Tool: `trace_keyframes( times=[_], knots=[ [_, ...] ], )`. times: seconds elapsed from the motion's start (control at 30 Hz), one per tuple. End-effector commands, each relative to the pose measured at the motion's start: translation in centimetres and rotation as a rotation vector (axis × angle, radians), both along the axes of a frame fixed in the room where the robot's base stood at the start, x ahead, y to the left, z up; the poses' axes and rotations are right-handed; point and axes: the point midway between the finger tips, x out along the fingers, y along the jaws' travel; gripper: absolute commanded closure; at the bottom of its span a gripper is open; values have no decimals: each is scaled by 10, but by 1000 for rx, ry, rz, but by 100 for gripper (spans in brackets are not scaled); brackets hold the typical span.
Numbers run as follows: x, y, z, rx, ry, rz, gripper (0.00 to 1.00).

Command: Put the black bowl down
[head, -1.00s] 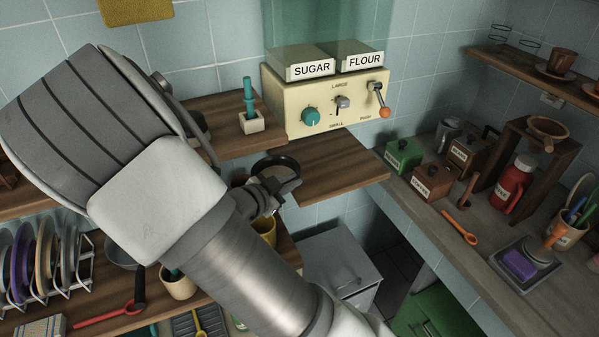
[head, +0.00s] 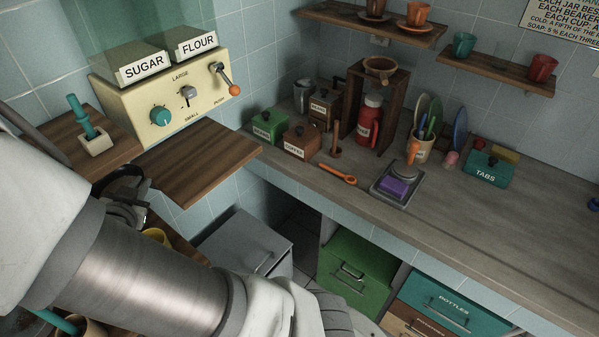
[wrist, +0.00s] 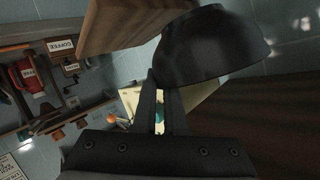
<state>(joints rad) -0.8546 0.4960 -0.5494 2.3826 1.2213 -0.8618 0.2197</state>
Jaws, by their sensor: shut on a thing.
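The black bowl (wrist: 212,48) is in my gripper (wrist: 163,82) in the wrist view, its wall at the fingertips and its body beyond them to the upper right. My gripper is shut on it. In the head view only a dark part of the bowl (head: 116,180) shows at the left, beside the front of the wooden shelf board, and my arm hides much of it. My gripper (head: 124,204) is partly hidden there too. I cannot tell from these frames whether the bowl touches any surface.
A wooden board (head: 200,165) under the sugar and flour dispenser (head: 165,95) is bare. The grey counter (head: 480,225) has free room at its right and front. It bears canisters, a red flask (head: 369,122), an orange spoon (head: 338,174) and a scale with a purple block (head: 398,187).

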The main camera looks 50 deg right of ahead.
Motion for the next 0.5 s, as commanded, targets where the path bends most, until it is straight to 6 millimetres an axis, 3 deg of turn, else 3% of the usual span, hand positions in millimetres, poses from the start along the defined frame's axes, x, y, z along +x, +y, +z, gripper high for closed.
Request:
trace_keyframes(
  times=[0.5],
  knots=[
    [18,16,28,3,7,333,100]
  ],
)
